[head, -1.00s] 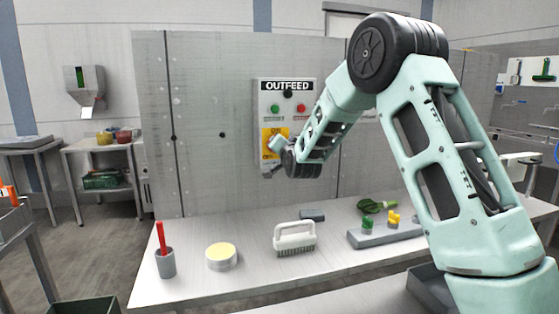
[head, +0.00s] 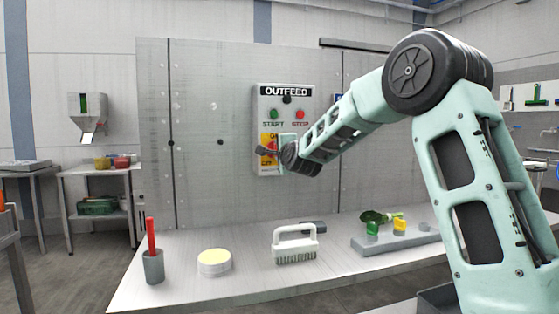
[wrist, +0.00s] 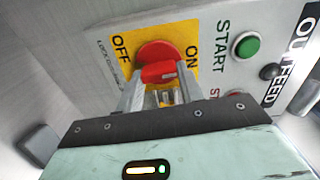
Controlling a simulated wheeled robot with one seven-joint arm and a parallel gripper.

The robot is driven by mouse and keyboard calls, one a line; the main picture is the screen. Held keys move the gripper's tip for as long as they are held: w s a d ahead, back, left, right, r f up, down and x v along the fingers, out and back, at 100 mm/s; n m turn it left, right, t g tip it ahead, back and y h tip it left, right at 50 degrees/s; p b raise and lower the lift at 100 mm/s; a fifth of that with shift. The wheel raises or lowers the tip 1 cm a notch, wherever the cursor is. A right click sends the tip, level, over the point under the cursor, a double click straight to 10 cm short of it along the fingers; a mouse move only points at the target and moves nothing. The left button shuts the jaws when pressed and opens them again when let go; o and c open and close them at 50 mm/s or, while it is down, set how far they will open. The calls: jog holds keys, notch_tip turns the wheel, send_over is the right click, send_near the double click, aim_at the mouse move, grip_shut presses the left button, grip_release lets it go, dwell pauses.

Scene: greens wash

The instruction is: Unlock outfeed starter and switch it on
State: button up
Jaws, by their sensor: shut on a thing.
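The outfeed starter is a light grey wall box (head: 262,105) with a green START button (head: 274,114), a red STOP button (head: 300,114) and a yellow ON/OFF plate (head: 263,141). In the wrist view its red rotary handle (wrist: 157,52) sits on the yellow plate (wrist: 186,37), between the OFF and ON words. My gripper (wrist: 158,90) is shut on the handle's raised grip, one finger on each side. In the head view my arm partly hides the handle and plate. I see no padlock on the handle; part of it is hidden.
A bench (head: 190,295) stands below the box. On it are a grey cup (head: 153,267) with a red stick, a round yellow-topped tub (head: 214,264), a white brush (head: 295,243) and a grey block (head: 375,245) with green and yellow pieces. The space before the panel is otherwise clear.

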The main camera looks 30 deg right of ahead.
jog(key=shift+f+m+b, duration=0.1)
jog(key=shift+m+b, duration=0.2)
jog(key=shift+m, duration=0.1)
jog(key=o, duration=1)
jog(key=b+v, duration=0.2)
jog(key=v, duration=1.5)
jog(key=shift+s, duration=0.25)
jog(key=shift+a, duration=0.1)
